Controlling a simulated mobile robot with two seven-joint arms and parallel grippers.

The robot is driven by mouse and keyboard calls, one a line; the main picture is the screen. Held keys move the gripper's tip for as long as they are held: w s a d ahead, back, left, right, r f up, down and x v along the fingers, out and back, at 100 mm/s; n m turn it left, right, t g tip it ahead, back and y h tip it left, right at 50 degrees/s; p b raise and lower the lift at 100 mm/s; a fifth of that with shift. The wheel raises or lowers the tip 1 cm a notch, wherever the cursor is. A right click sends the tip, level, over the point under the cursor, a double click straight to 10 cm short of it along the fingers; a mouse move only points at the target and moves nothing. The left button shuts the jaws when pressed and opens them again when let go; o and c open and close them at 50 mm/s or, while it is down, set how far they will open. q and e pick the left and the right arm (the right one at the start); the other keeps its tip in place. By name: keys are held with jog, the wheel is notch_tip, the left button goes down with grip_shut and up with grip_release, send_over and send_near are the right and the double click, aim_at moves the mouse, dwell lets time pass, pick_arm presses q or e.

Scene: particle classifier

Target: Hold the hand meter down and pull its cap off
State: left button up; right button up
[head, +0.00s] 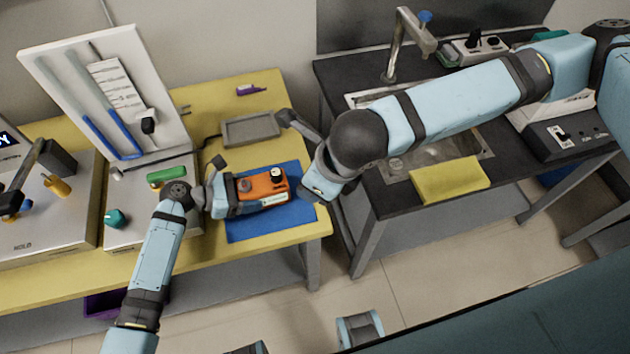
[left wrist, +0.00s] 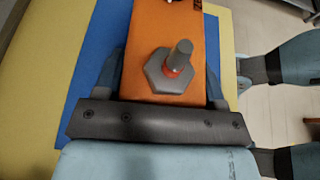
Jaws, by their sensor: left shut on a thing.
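The hand meter is an orange box (head: 268,182) lying on a blue mat (head: 250,225) on the yellow table. My left gripper (head: 236,195) is shut on its left end, one finger along each side. In the left wrist view the orange body (left wrist: 143,30) runs up between the fingers. A grey hexagonal piece (left wrist: 160,80) with a short post and a red ring stands on its face. I cannot tell which part is the cap. My right gripper (head: 316,190) is beside the meter's right end, apparently apart from it; its finger opening is hidden.
A grey tray (head: 250,130) lies behind the meter, with a purple item (head: 251,90) further back. A white board instrument (head: 108,95) stands left. The dark sink bench (head: 395,205) with a yellow cloth (head: 450,181) is right, across a gap.

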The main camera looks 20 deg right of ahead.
pick_arm(q)
jog(key=o, duration=1.4)
jog(key=shift+o, duration=0.2)
jog(key=v, duration=1.2)
jog(key=shift+s, duration=0.1)
jog(key=shift+f, duration=0.1)
